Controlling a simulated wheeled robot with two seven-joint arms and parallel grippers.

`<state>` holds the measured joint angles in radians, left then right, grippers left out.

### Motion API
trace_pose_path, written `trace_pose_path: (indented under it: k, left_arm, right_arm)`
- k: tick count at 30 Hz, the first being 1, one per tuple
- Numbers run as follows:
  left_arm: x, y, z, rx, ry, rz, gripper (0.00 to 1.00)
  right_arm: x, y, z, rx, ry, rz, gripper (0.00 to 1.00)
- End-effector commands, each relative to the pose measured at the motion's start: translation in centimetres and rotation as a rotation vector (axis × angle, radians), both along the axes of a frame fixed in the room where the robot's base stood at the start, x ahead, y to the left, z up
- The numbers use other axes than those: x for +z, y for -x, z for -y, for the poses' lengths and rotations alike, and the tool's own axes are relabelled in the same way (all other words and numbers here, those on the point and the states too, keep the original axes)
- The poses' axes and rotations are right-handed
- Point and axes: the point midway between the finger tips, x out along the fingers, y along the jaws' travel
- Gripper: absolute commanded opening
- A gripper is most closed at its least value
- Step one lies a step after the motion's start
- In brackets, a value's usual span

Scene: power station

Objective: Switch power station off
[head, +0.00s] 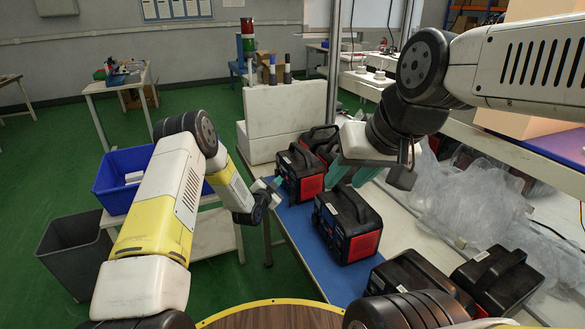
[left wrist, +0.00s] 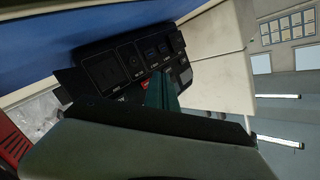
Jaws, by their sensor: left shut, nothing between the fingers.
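Several black power stations with red side panels stand on the blue mat (head: 296,222) and white table. My left gripper (head: 277,184) is shut and empty, close to the front of one power station (head: 300,172). In the left wrist view this station's panel (left wrist: 108,70) shows sockets and ports, with a small red part (left wrist: 145,84) by the gripper's teal fingers (left wrist: 161,92). I cannot tell whether they touch it. My right gripper (head: 352,175) hangs over the table, teal fingers apart, behind another power station (head: 348,222).
More power stations stand at the back (head: 320,140) and at the near right (head: 497,280). Clear plastic wrap (head: 470,195) lies along the right. A blue bin (head: 122,178) and a dark grey bin (head: 75,255) stand at the left. A pale block (head: 285,115) stands behind the table.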

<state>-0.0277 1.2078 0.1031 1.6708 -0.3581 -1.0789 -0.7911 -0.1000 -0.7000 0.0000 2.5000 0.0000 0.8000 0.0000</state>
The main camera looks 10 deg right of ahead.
Motion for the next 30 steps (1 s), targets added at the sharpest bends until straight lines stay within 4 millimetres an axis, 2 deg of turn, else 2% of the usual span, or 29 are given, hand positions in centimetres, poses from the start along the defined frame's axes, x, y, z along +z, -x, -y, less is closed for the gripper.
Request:
trace_pose_path:
  k: [16, 30]
  left_arm:
    - [0.0, 0.4, -1.0, -0.001, 0.0, -0.001, 0.0]
    - [0.0, 1.9, -5.4, 0.001, 0.0, -0.001, 0.0]
  right_arm:
    - [0.0, 0.0, 0.0, 0.0, 0.0, 0.0, 0.39]
    - [0.0, 0.0, 0.0, 0.0, 0.0, 0.0, 0.39]
